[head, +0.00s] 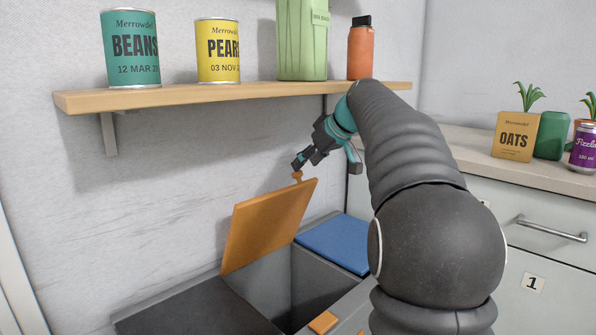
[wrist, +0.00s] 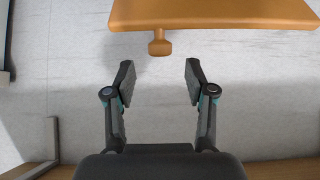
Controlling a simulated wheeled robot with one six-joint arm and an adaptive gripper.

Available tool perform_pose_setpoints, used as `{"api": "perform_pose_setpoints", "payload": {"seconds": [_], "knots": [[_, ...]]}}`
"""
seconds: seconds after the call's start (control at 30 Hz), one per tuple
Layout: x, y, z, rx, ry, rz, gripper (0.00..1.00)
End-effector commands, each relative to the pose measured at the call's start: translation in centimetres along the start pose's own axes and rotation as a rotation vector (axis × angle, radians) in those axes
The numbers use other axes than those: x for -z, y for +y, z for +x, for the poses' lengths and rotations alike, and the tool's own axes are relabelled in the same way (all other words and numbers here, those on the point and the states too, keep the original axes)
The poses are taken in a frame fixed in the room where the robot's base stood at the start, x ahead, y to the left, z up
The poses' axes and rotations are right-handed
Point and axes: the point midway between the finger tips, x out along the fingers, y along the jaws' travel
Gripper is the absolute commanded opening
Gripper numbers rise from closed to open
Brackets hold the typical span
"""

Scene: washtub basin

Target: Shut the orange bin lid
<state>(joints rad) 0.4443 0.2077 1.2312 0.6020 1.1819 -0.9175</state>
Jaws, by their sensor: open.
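The orange bin lid (head: 268,226) stands raised, tilted back toward the wall, over an open grey bin compartment in the head view. A small orange knob (head: 297,176) sticks out from its upper edge. In the wrist view the lid (wrist: 215,12) spans the top, and its knob (wrist: 160,46) points toward my gripper. My gripper (head: 298,162) is just above the knob in the head view. In the wrist view my gripper (wrist: 159,82) is open and empty, with the knob beyond the fingertips and centred between them. The lid's lower edge is partly hidden by the bin.
A blue lid (head: 335,243) lies shut beside the open compartment; a dark lid (head: 200,308) lies left.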

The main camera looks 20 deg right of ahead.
Motion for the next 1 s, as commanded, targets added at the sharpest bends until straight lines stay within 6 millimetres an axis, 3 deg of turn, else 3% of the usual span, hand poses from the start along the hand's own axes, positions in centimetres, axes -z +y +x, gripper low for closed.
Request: {"api": "perform_pose_setpoints", "payload": {"seconds": [0.1,0.3,0.67,0.9,1.0], "knots": [[-0.1,-0.1,2.0,0.003,-0.003,0.001,0.55],[-0.1,0.0,3.9,0.001,-0.002,0.001,0.55],[-0.1,0.0,4.4,0.000,-0.001,0.002,0.55],[-0.1,0.0,4.4,0.000,-0.001,0.002,0.00],[-0.1,0.0,4.4,0.000,-0.001,0.002,0.00]]}}
